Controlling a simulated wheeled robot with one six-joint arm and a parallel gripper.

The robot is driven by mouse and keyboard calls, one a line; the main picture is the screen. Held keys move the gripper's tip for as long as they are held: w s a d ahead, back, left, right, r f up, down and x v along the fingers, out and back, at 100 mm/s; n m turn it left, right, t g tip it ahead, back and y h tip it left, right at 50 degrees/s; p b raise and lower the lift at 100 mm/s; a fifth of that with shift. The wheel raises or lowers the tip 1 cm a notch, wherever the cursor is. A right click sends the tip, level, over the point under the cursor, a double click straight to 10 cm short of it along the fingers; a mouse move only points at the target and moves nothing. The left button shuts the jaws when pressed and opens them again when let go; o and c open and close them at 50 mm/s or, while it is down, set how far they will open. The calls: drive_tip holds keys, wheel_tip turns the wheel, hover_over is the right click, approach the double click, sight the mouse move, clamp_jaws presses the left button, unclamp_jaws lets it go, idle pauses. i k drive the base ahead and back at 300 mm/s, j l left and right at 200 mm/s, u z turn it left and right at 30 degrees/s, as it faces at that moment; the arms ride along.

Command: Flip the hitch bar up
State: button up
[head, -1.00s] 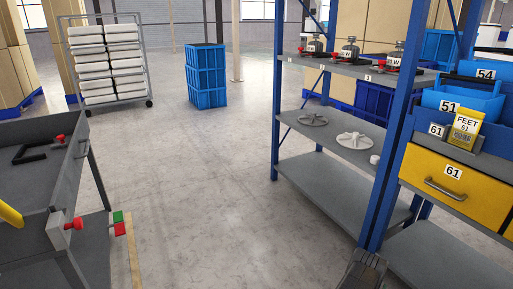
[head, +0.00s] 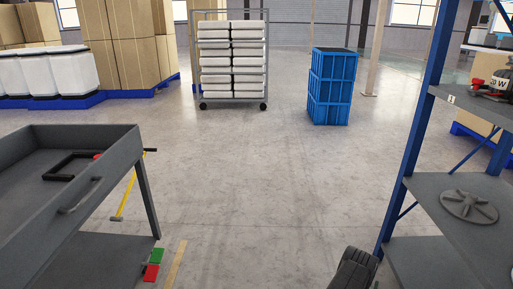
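A thin yellow bar (head: 126,193) shows in the head view beyond the right end of the grey cart (head: 128,136). It slants down to the floor, and a dark crosspiece lies by its upper end. The cart hides part of it, so I cannot tell how it joins the cart. A red knob (head: 97,156) shows at the cart's tray. A green pedal (head: 157,255) and a red pedal (head: 151,273) sit low at the cart's near corner.
A blue-framed shelf rack (head: 412,130) with a grey handwheel (head: 469,206) stands at right. Blue stacked crates (head: 332,88) and a wheeled rack of white packs (head: 232,60) stand at the back.

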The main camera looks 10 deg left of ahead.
sight(117, 217)
drive_tip(key=i+l+u, duration=0.2)
drive_tip(key=i, duration=1.45)
drive_tip(key=i+u, duration=0.2)
drive_tip(key=i, duration=0.65)
drive_tip(key=i+u, duration=0.25)
drive_tip(key=i, duration=0.6)
drive_tip(key=i+u, duration=0.25)
drive_tip(key=i, duration=0.65)
drive_tip(key=i+u, duration=0.25)
drive_tip(key=i, duration=0.65)
drive_tip(key=i+l+u, duration=0.2)
drive_tip(key=i, duration=0.2)
drive_tip(key=i+u, duration=0.2)
drive_tip(key=i, duration=0.2)
drive_tip(key=i+l+u, duration=0.2)
drive_tip(key=i+u, duration=0.15)
drive_tip(key=u, duration=1.7)
drive_tip(key=l+u, duration=0.1)
drive_tip(key=u, duration=0.85)
drive_tip(key=k+l+u, duration=0.1)
drive_tip(key=u, duration=0.8)
drive_tip(key=i+u, duration=0.15)
drive_tip(key=u, duration=0.2)
drive_tip(key=i+u, duration=0.15)
drive_tip(key=u, duration=0.2)
drive_tip(key=k, duration=0.2)
